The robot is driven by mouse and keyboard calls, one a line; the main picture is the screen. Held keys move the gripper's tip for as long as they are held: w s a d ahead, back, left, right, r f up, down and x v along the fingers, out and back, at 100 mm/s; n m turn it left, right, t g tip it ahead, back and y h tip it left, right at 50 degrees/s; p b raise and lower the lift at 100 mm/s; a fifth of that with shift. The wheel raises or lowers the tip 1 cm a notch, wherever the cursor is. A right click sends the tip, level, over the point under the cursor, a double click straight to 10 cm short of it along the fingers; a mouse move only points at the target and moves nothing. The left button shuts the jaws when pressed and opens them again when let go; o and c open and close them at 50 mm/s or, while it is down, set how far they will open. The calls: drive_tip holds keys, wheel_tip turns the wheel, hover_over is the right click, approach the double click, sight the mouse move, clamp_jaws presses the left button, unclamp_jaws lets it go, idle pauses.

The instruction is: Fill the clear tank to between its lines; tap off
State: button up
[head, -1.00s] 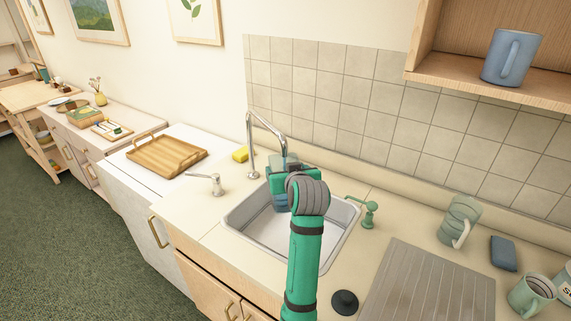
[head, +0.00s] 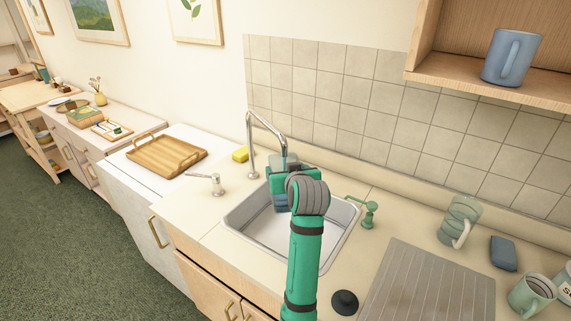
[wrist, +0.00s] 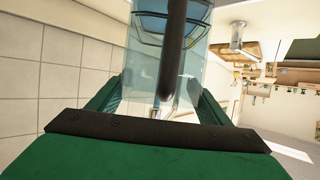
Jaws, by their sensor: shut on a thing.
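The clear tank (wrist: 205,50) is between the fingers of my gripper (wrist: 158,105) in the wrist view. It is see-through and bluish, with dark blue curved lines near the top of that picture. A dark upright bar crosses it; I cannot tell what it is. In the head view my gripper (head: 292,178) holds the tank (head: 283,163) over the sink (head: 252,226), under the end of the chrome spout (head: 251,150). My arm hides most of the tank. The green tap lever (head: 370,214) stands right of the sink. Water flow and the fill level cannot be made out.
A blue mug (head: 512,60) stands on the shelf above.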

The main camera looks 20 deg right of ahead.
drive_tip(key=shift+s+r, duration=0.1)
drive_tip(key=shift+s, duration=0.05)
drive_tip(key=s+a, duration=0.1)
drive_tip(key=s, duration=1.1)
drive_tip(key=shift+s+a, duration=0.15)
drive_tip(key=shift+a, duration=0.1)
